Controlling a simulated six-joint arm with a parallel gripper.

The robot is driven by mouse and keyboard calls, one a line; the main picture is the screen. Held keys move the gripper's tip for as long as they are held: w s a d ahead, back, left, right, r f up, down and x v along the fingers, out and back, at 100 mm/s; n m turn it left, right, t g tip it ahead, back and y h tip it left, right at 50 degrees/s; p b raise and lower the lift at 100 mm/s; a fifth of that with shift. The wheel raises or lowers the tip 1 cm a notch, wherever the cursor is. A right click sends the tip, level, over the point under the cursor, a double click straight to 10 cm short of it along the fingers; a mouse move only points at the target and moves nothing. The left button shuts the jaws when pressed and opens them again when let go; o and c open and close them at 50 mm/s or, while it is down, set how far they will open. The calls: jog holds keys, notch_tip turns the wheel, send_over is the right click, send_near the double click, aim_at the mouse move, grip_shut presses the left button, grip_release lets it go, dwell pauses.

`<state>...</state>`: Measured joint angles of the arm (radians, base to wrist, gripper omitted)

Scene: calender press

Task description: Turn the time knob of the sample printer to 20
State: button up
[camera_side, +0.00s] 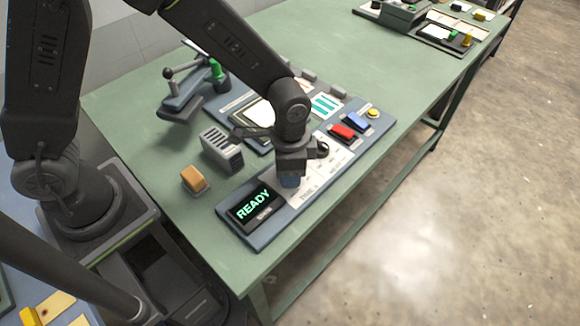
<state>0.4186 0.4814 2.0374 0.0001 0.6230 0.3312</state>
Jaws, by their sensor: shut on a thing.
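The sample printer's control panel (277,231) is a blue board along the front edge of the green table. Its display (254,206) is lit and reads READY. My gripper (289,178) points down over the panel just right of the display. It is shut on a knob, most of which it hides; a bluish part shows below the fingers. I cannot read the knob's pointer or the scale marks around it. A red button (342,132), a blue button (358,121) and a yellow button (373,113) sit farther right on the panel.
A grey slotted block (222,150) and an orange-topped block (194,180) stand left of the panel. A lever press (182,92) with a green knob stands behind. More equipment (450,35) is at the far end. The table's middle right is clear.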

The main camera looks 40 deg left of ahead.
jog(key=n, duration=0.4)
jog(key=shift+n, duration=2.2)
jog(key=shift+r, duration=0.1)
jog(key=o, duration=0.7)
jog(key=shift+c, duration=0.2)
notch_tip(320, 180, up, 14)
jog(key=s+a+r+t, duration=0.2)
jog(key=s+a+r, duration=0.1)
jog(key=s+a, duration=0.3)
jog(key=s+a+r+t, duration=0.3)
jog(key=s+a, duration=0.3)
jog(key=a, duration=0.3)
jog(key=shift+s+r+t, duration=0.3)
jog(key=shift+s+r, duration=0.05)
jog(key=shift+r, duration=0.4)
